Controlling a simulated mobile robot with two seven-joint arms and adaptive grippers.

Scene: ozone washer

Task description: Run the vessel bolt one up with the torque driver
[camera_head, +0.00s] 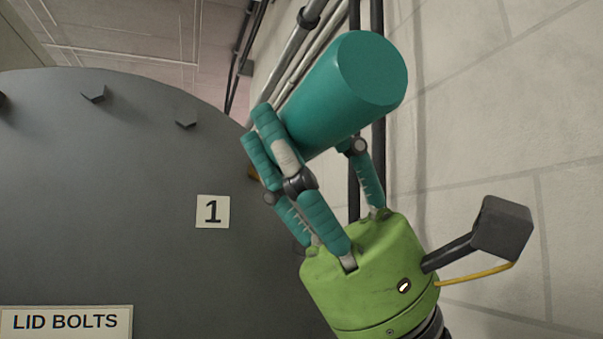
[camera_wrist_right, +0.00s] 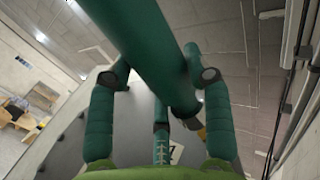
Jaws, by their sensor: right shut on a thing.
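My right gripper (camera_head: 305,145), a green body with teal fingers, is shut on the torque driver (camera_head: 345,85), a thick teal cylinder. The driver is tilted, its broad end up and to the right and its other end behind the fingers. It also shows in the right wrist view (camera_wrist_right: 140,35), running between the fingers. The grey vessel (camera_head: 110,190) carries a white label "1" (camera_head: 212,212) just left of the fingers. A small orange-brown part (camera_head: 252,172) shows beside the fingers. I cannot make out bolt one or whether the driver touches it. My left gripper is not in view.
Two dark bolt heads sit on the vessel's upper part, one further left (camera_head: 93,93) and one nearer the gripper (camera_head: 187,123). A "LID BOLTS" sign (camera_head: 66,321) is at lower left. Pipes (camera_head: 300,45) and a pale block wall (camera_head: 480,130) stand close behind the driver and to its right.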

